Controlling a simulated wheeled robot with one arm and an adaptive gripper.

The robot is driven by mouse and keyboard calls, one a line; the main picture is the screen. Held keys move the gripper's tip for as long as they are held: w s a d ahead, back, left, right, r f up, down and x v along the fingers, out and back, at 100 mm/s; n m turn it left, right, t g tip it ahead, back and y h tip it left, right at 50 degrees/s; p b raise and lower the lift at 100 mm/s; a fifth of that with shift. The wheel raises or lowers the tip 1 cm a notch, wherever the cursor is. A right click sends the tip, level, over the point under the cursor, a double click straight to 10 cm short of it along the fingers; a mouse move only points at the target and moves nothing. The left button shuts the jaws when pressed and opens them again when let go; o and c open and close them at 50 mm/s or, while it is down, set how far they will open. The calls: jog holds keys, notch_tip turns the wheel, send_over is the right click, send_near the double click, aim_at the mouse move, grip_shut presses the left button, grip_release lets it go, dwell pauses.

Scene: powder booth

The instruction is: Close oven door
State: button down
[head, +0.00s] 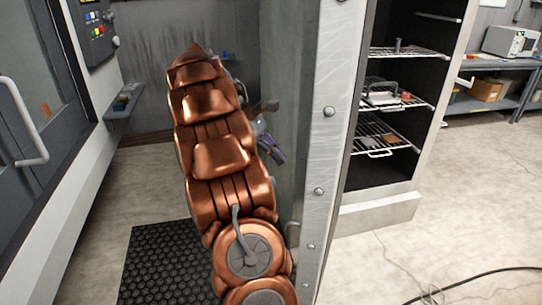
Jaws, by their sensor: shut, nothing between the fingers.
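The oven (437,92) stands right of centre with its dark inside exposed. The oven door (327,150) is open and shows nearly edge-on as a tall grey panel with a riveted, scuffed edge. It hides the left part of the oven opening. My gripper (274,152) is beyond my copper arm, on the left side of the door and close to its grey face. Its small dark fingers are shut and empty. I cannot tell whether they touch the door.
Wire racks (382,133) inside the oven hold small parts. A grey booth with a handle (28,130) stands at left, and a black mat (160,262) lies on the floor. A cable (470,280) crosses the floor at lower right. A workbench (500,63) stands at the back right.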

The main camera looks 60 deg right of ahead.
jog(key=s+d+f+p, duration=0.1)
jog(key=s+f+p, duration=0.1)
jog(key=s, duration=0.5)
jog(key=shift+f+p, duration=0.4)
jog(key=shift+f, duration=0.05)
jog(key=shift+s+a, duration=0.1)
